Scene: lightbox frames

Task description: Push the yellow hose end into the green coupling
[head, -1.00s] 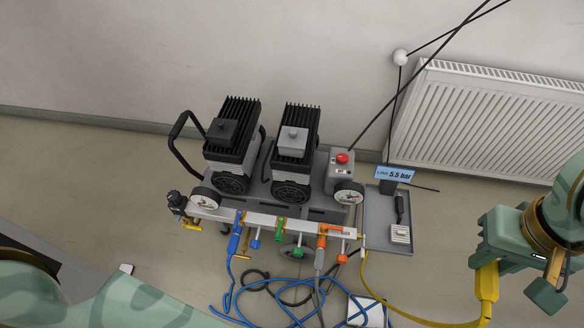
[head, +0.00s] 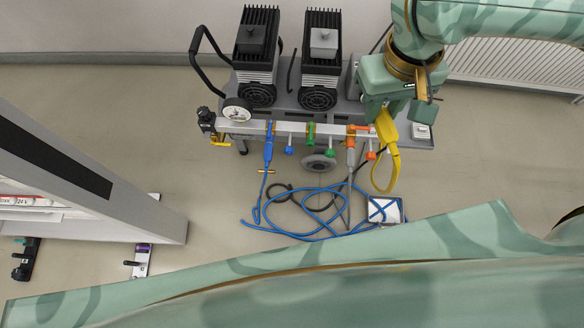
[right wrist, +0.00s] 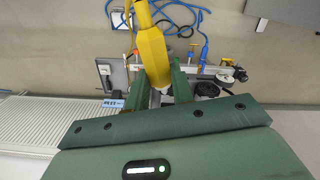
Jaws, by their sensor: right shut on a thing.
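My right gripper (head: 384,104) is shut on the yellow hose end (head: 387,130), above the right end of the rail. In the right wrist view the yellow hose end (right wrist: 152,50) stands out from between the dark green fingers. The green coupling (head: 311,132) sits on the rail between the blue and orange couplings, to the left of the yellow hose end and apart from it. Its opening is too small to make out. My left gripper is not in view; a green arm link of mine crosses the bottom of the head view.
A blue hose (head: 268,146) joins the blue coupling, and a grey hose (head: 349,170) the orange one (head: 352,140). Loose blue hose loops lie on the floor around a white box (head: 398,222). Two black-finned compressor units (head: 257,50) stand behind the rail. A grey cabinet (head: 150,215) stands at left.

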